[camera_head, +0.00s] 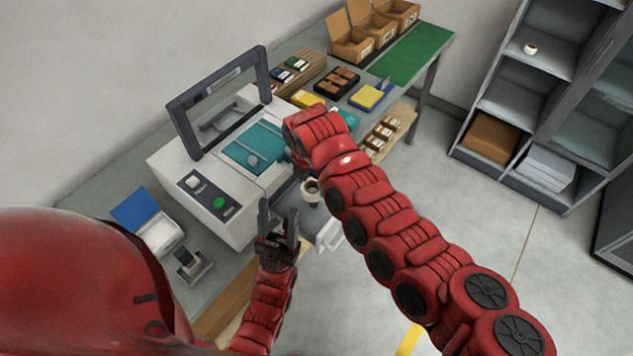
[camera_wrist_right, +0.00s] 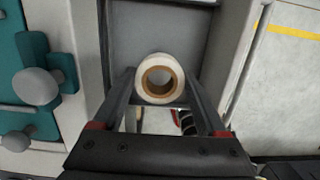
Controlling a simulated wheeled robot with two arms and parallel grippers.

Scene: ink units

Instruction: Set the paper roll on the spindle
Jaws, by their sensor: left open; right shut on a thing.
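A white paper roll with a brown core (camera_wrist_right: 143,86) is between the fingers of my right gripper (camera_wrist_right: 160,76), which is shut on it. The wrist camera looks into the open core. In the head view the roll (camera_head: 311,187) shows just beside my right wrist, over the front side of the white machine (camera_head: 222,215). My right fingers are mostly hidden there by my own arm. My left gripper (camera_head: 278,212) is open, empty and pointing up, in front of the machine. I cannot make out the spindle in either view.
The machine has a teal plate (camera_head: 250,150), a raised grey frame (camera_head: 218,90) and a green button (camera_head: 219,203). A grey surface (camera_wrist_right: 155,25) lies beyond the roll. Trays and boxes fill the bench behind. A shelf unit (camera_head: 510,100) stands right; the floor between is clear.

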